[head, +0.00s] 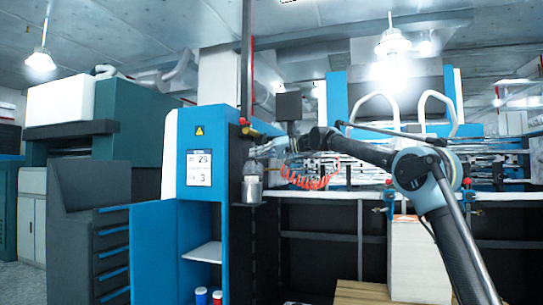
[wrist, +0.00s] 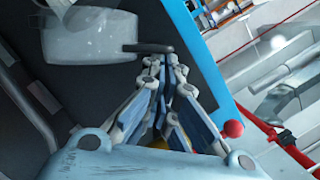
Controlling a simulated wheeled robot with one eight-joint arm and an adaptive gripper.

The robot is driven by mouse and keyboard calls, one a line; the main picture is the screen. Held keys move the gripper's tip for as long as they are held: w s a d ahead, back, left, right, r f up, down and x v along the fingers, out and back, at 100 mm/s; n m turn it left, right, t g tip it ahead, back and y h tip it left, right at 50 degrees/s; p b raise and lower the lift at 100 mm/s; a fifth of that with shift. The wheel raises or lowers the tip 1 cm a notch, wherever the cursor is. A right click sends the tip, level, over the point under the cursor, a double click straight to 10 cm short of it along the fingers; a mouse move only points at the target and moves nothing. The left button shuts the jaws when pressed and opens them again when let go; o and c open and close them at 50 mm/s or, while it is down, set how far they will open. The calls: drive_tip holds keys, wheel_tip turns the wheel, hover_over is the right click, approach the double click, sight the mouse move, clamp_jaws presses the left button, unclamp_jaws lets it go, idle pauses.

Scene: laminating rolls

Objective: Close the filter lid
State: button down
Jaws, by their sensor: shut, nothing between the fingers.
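In the head view the filter (head: 252,187) is a small silver, bottle-like unit on the dark side of a blue cabinet. In the wrist view a pale, translucent rounded part (wrist: 92,38), which looks like the filter, shows at the upper left. A short dark bar (wrist: 149,48) sticks out to its right. I cannot tell which part is the lid or how far open it stands. My gripper (wrist: 163,62) is shut and empty, its fingertips close to the dark bar; contact is unclear. In the head view my gripper (head: 264,150) is just above the filter.
The blue cabinet (head: 195,150) stands left of my gripper, with its edge close by. A coiled orange hose (head: 312,180) hangs to the right. A red knob (wrist: 233,129) and red tubing (wrist: 285,145) lie right of my fingers in the wrist view.

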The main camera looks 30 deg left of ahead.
sight(251, 168)
drive_tip(key=s+f+n, duration=0.1)
drive_tip(key=s+f+n+t, duration=0.1)
drive_tip(key=s, duration=0.1)
drive_tip(key=s+f+n, duration=0.1)
drive_tip(key=f+n, duration=0.1)
drive_tip(key=shift+s+d+t, duration=0.25)
drive_tip(key=shift+d+t, duration=0.05)
drive_tip(key=shift+t, duration=0.1)
drive_tip(key=shift+s+f+n+t, duration=0.15)
drive_tip(key=shift+s+f+n, duration=0.2)
drive_tip(key=shift+f, duration=0.2)
drive_tip(key=shift+s+f+n+t, duration=0.15)
drive_tip(key=shift+s+f+n, duration=0.05)
drive_tip(key=shift+f+n, duration=0.3)
drive_tip(key=shift+w+d+r, duration=0.1)
drive_tip(key=shift+w+r, duration=0.1)
drive_tip(key=shift+r, duration=0.25)
drive_tip(key=w+d+r, duration=0.2)
drive_tip(key=d+r, duration=0.3)
drive_tip(key=d, duration=0.4)
drive_tip(key=shift+w+d+r, duration=0.15)
drive_tip(key=shift+w+d, duration=0.05)
